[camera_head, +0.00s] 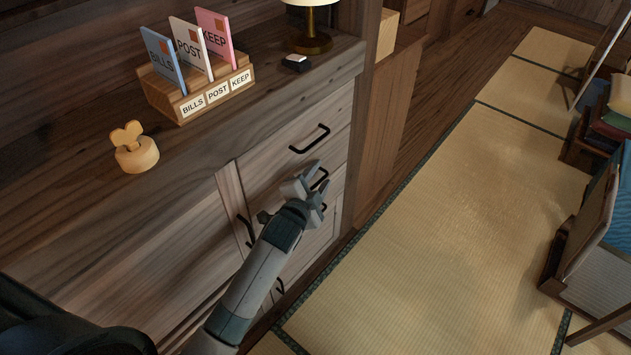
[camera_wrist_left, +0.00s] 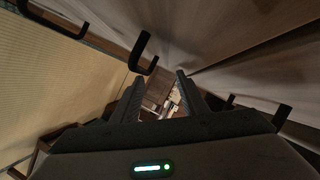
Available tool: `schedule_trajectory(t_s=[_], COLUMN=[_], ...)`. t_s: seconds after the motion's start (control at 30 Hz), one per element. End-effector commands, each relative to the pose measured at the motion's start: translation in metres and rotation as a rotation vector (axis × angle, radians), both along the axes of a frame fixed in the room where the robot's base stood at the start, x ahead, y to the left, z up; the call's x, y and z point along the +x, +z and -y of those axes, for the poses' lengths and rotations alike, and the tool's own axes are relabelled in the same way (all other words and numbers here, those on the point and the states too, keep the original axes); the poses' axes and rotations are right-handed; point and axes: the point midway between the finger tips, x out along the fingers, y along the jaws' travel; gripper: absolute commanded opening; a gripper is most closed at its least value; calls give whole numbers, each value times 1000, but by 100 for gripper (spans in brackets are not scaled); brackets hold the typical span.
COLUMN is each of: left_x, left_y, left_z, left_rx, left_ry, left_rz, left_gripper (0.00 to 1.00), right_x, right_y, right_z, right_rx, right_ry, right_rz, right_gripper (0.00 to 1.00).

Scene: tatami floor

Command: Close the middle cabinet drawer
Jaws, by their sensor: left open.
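The wooden cabinet (camera_head: 115,225) has a stack of drawers with black bar handles on its front. The top drawer handle (camera_head: 309,139) is clear of my arm. The middle drawer handle (camera_head: 320,180) shows right beside my left gripper (camera_head: 312,181), which partly hides the middle drawer front. How far that drawer stands out, I cannot tell. My left gripper is open, in front of the drawers. In the left wrist view its two fingers (camera_wrist_left: 160,80) are apart with nothing between them, and a black handle (camera_wrist_left: 146,53) shows just beyond the left finger. My right gripper is not in view.
On the cabinet top stand a letter rack (camera_head: 168,97) with cards, a wooden knob-like piece (camera_head: 136,150), a small black-and-white object (camera_head: 296,63) and a lamp (camera_head: 311,42). Tatami floor (camera_head: 430,240) is clear to the right; furniture stands at the far right.

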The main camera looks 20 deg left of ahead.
Motion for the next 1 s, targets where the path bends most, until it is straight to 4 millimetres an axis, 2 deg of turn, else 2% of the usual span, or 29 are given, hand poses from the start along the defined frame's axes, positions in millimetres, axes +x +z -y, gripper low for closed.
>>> schedule_trajectory(t_s=[0.03,0.33,0.5,0.7,1.0], left_x=[4,-9,-14,-17,-17], left_y=[29,54,65,72,73], left_z=[10,63,85,98,100], left_rx=[-6,-8,-6,-5,-4], left_ry=[-2,-4,-4,-3,-5], left_rz=[45,31,28,27,25], left_gripper=[15,15,15,15,15], right_x=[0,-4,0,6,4], right_y=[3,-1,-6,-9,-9], right_z=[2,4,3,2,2], right_rx=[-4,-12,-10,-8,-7], right_ry=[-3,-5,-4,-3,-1], right_rz=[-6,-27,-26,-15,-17], right_gripper=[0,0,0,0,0])
